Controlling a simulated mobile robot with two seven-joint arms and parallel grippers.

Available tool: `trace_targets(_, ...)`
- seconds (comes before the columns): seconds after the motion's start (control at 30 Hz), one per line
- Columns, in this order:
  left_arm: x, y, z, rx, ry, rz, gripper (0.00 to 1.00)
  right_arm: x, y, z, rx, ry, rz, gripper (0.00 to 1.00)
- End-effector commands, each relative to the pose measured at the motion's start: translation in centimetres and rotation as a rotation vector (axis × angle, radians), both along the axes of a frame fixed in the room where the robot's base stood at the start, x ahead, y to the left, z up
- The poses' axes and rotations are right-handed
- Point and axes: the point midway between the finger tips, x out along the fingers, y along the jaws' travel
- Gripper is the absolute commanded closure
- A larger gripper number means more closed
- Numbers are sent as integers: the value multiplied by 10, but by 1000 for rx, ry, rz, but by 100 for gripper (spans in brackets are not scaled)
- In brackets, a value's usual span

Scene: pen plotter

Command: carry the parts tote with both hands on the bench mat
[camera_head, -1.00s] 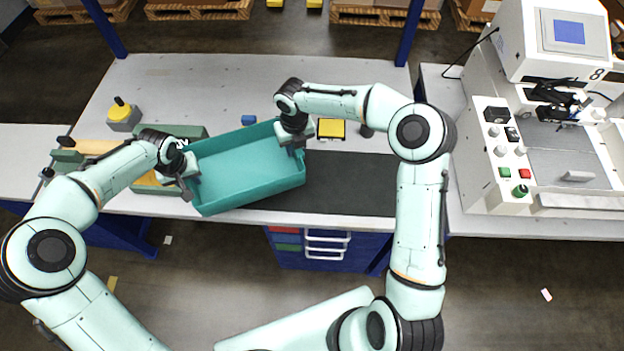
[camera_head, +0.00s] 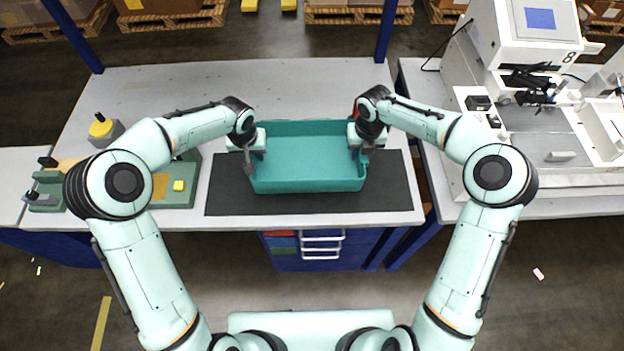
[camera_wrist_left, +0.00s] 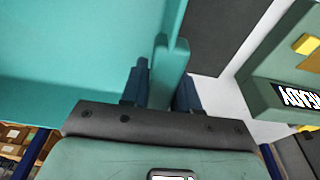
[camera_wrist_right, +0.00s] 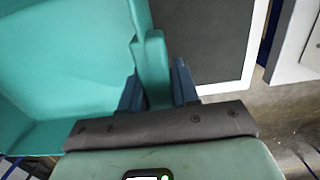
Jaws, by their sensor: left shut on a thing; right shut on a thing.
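The teal parts tote (camera_head: 308,186) is over the middle of the dark bench mat (camera_head: 390,187), roughly square to the bench; its inside looks empty. I cannot tell from the head view whether its base touches the mat. My left gripper (camera_head: 254,150) is shut on the tote's left wall; in the left wrist view the fingers (camera_wrist_left: 160,88) stand either side of a teal tab. My right gripper (camera_head: 360,146) is shut on the tote's right wall; in the right wrist view its fingers (camera_wrist_right: 157,88) clasp a similar tab. The mat also shows in both wrist views (camera_wrist_left: 222,35) (camera_wrist_right: 215,40).
A green fixture (camera_head: 180,198) with a yellow block stands left of the mat, near a grey box with a yellow knob (camera_head: 102,130). A white machine (camera_head: 535,110) stands on the right bench. Blue drawers (camera_head: 320,262) are under the bench front.

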Motion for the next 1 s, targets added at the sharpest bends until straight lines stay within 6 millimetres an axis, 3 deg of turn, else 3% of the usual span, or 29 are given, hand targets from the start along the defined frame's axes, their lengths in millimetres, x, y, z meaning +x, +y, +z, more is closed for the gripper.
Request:
trace_targets(0.57,-3,-1,-4,-1,3,-1,100,-3,1,-4,1,4,0,100)
trace_targets(1.0,-27,-1,-49,-1,42,-1,100,-27,1,-49,1,42,0,100)
